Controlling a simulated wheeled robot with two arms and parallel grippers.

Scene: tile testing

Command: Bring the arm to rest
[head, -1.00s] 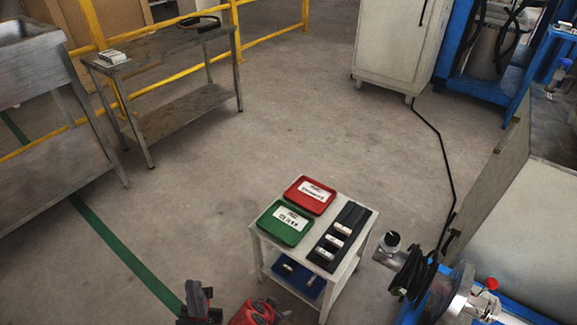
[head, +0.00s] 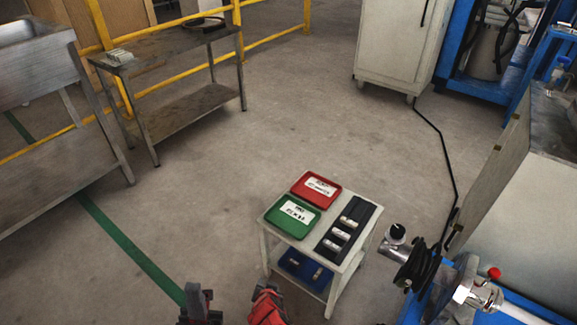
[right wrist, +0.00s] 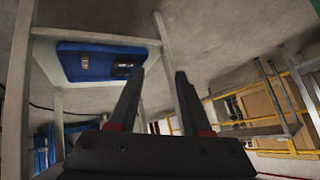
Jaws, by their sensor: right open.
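The cart carries a red tray (head: 333,190), a green tray (head: 275,216) and a black holder (head: 363,215) with white pieces. A machine with a red knob (head: 494,272) stands close on the right. A metal table (head: 185,112) is at back left. The middle floor is clear.

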